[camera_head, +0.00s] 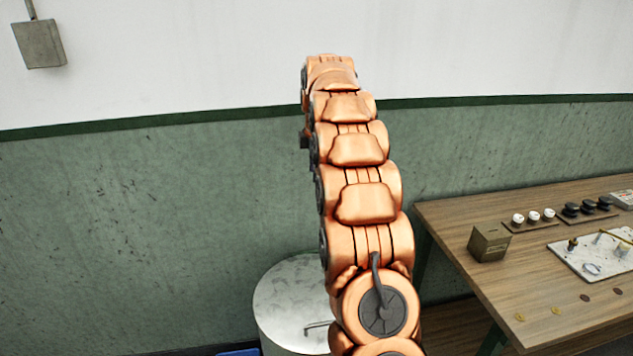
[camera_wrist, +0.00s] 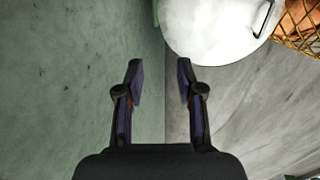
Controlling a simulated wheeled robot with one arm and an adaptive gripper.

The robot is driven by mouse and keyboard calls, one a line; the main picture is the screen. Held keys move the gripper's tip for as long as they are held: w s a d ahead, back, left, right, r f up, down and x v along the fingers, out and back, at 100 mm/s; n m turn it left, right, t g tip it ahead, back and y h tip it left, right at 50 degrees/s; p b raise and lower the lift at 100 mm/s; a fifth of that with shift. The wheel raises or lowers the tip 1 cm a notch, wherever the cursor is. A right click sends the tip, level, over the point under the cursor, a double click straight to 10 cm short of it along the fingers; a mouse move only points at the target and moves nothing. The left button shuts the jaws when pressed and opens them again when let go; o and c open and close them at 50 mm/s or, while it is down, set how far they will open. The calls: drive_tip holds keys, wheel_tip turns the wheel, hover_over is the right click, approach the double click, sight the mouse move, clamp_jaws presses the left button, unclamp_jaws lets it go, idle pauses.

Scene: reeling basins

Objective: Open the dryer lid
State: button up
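In the head view a round metal dryer with a pale grey lid (camera_head: 290,295) stands on the floor by the wall, partly hidden behind my copper arm. A thin bar handle (camera_head: 318,325) shows on the lid. In the wrist view the round lid (camera_wrist: 210,30) is at the top, with its dark handle (camera_wrist: 264,18) near the right edge. The lid looks closed. My gripper (camera_wrist: 160,75) is open, with nothing between its two dark fingers, and is apart from the lid and handle. In the head view the gripper is hidden by the arm.
A wooden table (camera_head: 450,225) at the right holds a small brass box (camera_head: 489,243), a white panel (camera_head: 575,262) and several small white and black items. A green and white wall (camera_head: 130,220) runs behind. A yellow mesh basket (camera_wrist: 305,30) shows at the wrist view's top right.

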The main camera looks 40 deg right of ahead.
drive_tip(key=shift+w+d+f+p, duration=0.1)
drive_tip(key=shift+w+f+p, duration=0.1)
drive_tip(key=shift+f, duration=0.6)
drive_tip(key=shift+w+d+f+p, duration=0.1)
drive_tip(key=shift+f+p, duration=0.1)
drive_tip(key=shift+f, duration=0.65)
drive_tip(key=shift+w+f+p, duration=0.1)
drive_tip(key=shift+f+p, duration=0.1)
drive_tip(key=shift+f, duration=0.6)
clamp_jaws()
unclamp_jaws()
wheel_tip(320, 180, up, 12)
drive_tip(key=s+a, duration=0.1)
drive_tip(key=s, duration=0.1)
